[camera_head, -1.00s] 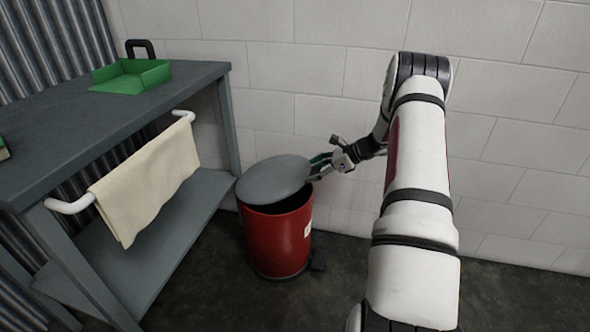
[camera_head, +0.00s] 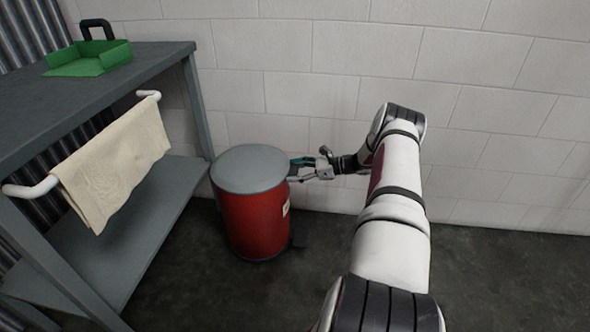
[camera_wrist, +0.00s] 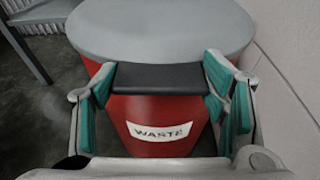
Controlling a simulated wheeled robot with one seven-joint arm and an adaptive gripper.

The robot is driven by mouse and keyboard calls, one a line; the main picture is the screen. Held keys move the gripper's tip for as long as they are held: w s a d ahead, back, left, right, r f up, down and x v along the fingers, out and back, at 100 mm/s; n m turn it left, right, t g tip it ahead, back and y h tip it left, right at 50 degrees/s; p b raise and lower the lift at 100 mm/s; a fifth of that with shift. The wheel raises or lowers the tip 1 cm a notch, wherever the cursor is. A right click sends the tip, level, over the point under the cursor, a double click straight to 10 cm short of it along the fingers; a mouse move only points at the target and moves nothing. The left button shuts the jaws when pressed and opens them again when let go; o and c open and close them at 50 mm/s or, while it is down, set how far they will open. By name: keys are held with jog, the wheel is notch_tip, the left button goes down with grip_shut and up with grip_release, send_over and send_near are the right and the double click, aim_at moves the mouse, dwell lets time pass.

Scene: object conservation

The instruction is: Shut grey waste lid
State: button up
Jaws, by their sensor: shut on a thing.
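The red waste bin (camera_head: 257,222) stands on the floor beside the workbench. Its round grey lid (camera_head: 249,168) lies flat across the top, with no opening showing at the front. In the wrist view, the lid (camera_wrist: 160,28) fills the top of the picture above the bin's red wall (camera_wrist: 160,108) and its "WASTE" label. A dark tab (camera_wrist: 160,78) sticks out from the lid's edge. My gripper (camera_head: 294,170) is at the bin's right side. In the wrist view, the teal fingers of my gripper (camera_wrist: 160,88) are shut on the tab, one on each side.
The grey workbench (camera_head: 150,66) stands at left, with a green tray (camera_head: 88,62) on top and a beige towel (camera_head: 118,160) on its rail. The block wall (camera_head: 480,110) is close behind; dark floor lies clear at front.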

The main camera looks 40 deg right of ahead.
jog(key=shift+s+f, duration=0.25)
jog(key=shift+f, duration=0.35)
jog(key=o, duration=1.6)
jog(key=shift+o, duration=0.4)
jog(key=shift+w+r, duration=0.2)
jog(key=v, duration=1.2)
